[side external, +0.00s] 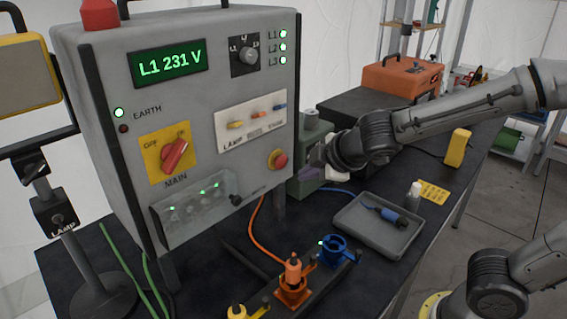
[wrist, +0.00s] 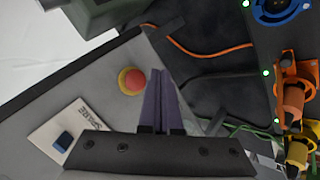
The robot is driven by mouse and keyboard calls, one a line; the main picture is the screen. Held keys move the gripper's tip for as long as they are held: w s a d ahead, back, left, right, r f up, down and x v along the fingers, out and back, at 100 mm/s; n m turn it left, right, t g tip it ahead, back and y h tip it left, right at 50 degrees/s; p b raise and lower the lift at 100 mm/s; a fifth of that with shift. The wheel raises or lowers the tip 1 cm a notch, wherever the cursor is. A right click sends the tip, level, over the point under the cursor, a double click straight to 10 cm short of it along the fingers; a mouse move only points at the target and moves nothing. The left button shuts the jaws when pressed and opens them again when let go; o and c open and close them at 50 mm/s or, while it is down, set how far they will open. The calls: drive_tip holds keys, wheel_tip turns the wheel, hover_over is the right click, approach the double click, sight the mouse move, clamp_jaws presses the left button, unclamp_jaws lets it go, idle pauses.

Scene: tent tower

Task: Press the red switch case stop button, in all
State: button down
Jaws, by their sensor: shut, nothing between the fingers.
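The grey switch case (side external: 215,85) stands upright on the dark table. Its red stop button (side external: 281,161) sits in a yellow ring at the lower right of the front panel. In the wrist view the red button (wrist: 132,80) shows just left of the fingertips. My gripper (side external: 312,168) is just right of the button in the side view, at about its height. The purple-grey fingers (wrist: 157,78) are shut together and empty. A gap shows between fingertips and button in the side view; the exact depth is hard to tell.
A red MAIN rotary switch (side external: 174,154), a row of small switches (side external: 256,124) and a clear-covered strip (side external: 195,210) share the panel. A green box (side external: 305,180) stands behind my gripper. A grey tray (side external: 375,228) and coloured connectors (side external: 292,280) lie in front.

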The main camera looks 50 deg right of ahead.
sight(283, 167)
drive_tip(key=shift+w, duration=1.6)
drive_tip(key=shift+w, duration=0.1)
idle(0.8)
drive_tip(key=shift+w, duration=0.3)
drive_tip(key=shift+w, duration=0.6)
idle(0.9)
drive_tip(key=shift+s+r, duration=0.1)
drive_tip(key=shift+s, duration=0.95)
drive_tip(key=s, duration=0.5)
idle(0.3)
